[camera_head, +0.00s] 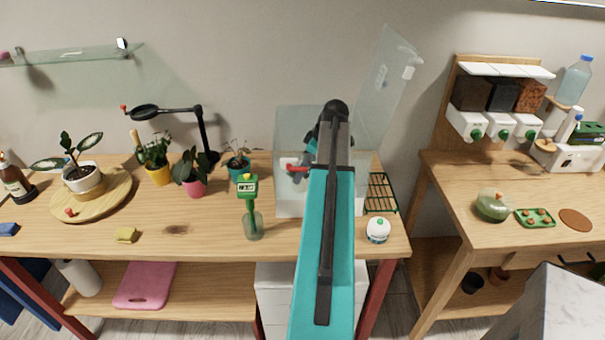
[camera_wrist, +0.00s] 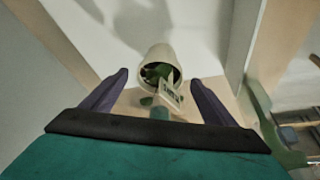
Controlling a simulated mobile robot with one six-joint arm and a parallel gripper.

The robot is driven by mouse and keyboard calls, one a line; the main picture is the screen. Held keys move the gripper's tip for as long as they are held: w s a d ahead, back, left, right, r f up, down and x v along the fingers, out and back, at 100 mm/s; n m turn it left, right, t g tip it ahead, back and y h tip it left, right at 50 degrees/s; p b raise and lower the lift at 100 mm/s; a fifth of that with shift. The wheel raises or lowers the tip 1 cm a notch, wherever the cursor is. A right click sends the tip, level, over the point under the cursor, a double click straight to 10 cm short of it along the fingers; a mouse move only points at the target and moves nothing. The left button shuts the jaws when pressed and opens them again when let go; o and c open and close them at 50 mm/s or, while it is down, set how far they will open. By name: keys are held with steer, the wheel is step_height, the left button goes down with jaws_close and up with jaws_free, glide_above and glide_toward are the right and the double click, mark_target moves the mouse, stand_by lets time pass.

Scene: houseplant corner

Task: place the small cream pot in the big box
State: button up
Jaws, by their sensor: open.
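The small cream pot (camera_wrist: 158,54) shows in the wrist view, its round mouth facing the camera, with green leaves and a pale label at the mouth. My gripper (camera_wrist: 158,79) is open, its dark fingers apart on either side of the mouth; I see no finger touching the pot. The big box (camera_head: 287,125) is a clear, pale-walled box on the wooden bench in the head view, with its clear lid (camera_head: 389,75) raised. My arm reaches over the box and covers part of it. The pot is hidden in the head view.
A green wire rack (camera_head: 382,192) and a white round container (camera_head: 378,230) stand right of the box.

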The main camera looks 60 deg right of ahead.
steer(key=b+v, duration=0.1)
steer(key=v, duration=0.7)
steer(key=shift+s+r+b, duration=0.15)
steer(key=shift+r+b, duration=0.1)
steer(key=shift+b, duration=0.15)
stand_by(0.5)
